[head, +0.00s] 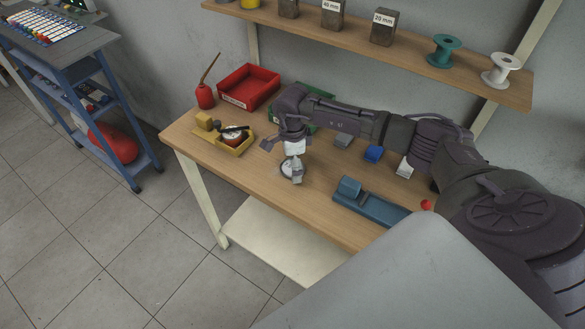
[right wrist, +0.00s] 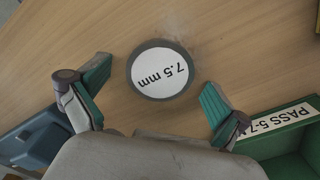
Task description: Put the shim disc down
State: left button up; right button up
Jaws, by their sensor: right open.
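The shim disc (right wrist: 161,71) is a round grey disc with a white top marked "7.5 mm". It lies on the wooden table, and in the head view the disc (head: 288,167) is partly hidden behind my right gripper (head: 292,168). In the right wrist view my right gripper (right wrist: 155,95) is open, with green-padded fingers spread on either side of the disc. Clear wood shows between the disc and both fingers. My left gripper is not in either view.
A green bin (right wrist: 290,140) labelled "PASS" and a blue tool (head: 370,204) are near the disc. A yellow tray (head: 233,143), red bin (head: 248,87) and red oil can (head: 205,96) stand further left. A shelf (head: 300,27) with blocks and spools runs above.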

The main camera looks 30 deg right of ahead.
jog(key=c, duration=1.3)
